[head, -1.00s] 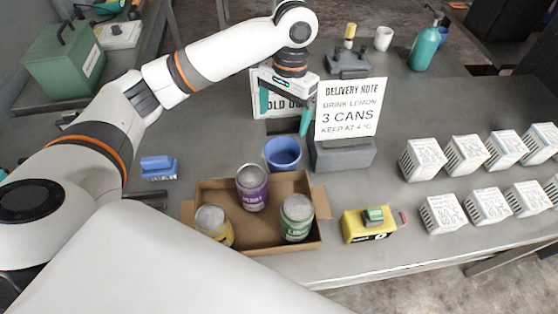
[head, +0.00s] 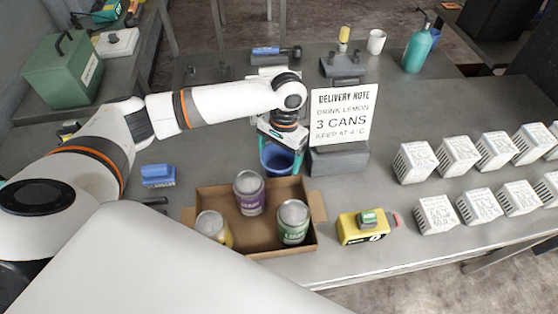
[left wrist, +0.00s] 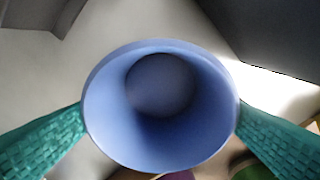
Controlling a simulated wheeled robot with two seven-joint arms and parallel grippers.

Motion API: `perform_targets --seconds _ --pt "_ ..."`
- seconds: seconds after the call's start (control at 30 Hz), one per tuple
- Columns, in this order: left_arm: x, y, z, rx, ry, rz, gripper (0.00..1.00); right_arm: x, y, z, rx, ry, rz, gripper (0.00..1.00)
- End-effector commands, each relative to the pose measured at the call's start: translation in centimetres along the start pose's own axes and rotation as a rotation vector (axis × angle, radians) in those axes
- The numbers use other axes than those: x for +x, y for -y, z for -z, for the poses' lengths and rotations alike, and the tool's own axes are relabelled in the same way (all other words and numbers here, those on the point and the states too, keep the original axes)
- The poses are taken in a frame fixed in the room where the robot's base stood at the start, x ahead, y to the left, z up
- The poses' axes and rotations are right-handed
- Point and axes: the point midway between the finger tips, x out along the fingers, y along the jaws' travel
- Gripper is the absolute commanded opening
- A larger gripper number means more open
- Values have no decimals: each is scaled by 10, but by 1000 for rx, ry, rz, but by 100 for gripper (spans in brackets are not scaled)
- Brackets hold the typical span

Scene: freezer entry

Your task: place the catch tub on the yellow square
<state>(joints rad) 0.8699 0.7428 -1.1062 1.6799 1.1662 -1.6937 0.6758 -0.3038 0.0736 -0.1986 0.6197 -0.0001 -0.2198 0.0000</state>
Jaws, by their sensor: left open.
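The blue round tub (head: 277,158), which looks like the catch tub, stands on the grey table behind the cardboard box. My left gripper (head: 281,154) is over it, pointing down, with its teal fingers open on either side of the tub. In the left wrist view the empty tub (left wrist: 160,105) fills the middle, its open mouth facing the camera. The fingers are close to its rim on the left and right; whether they touch cannot be told. I see no yellow square in either view. My right gripper is not in view.
A cardboard box (head: 270,245) with three cans is in front of the tub. A delivery note (head: 342,116) on a grey block (head: 338,160) stands close to its right. A yellow device (head: 360,228), white cubes (head: 458,157) and a blue brush (head: 158,176) are further off.

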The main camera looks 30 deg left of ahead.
Motion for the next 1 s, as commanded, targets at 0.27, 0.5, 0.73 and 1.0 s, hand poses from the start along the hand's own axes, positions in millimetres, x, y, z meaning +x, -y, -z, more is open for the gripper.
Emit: perform_targets --seconds 0.27,0.5,0.73,1.0 --pt "6 0 0 1 1 0 88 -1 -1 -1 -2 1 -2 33" --pt "6 0 0 1 1 0 56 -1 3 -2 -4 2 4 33" --pt "6 0 0 1 1 0 52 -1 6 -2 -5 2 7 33" --pt "-20 0 3 2 5 1 52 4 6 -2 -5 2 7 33"
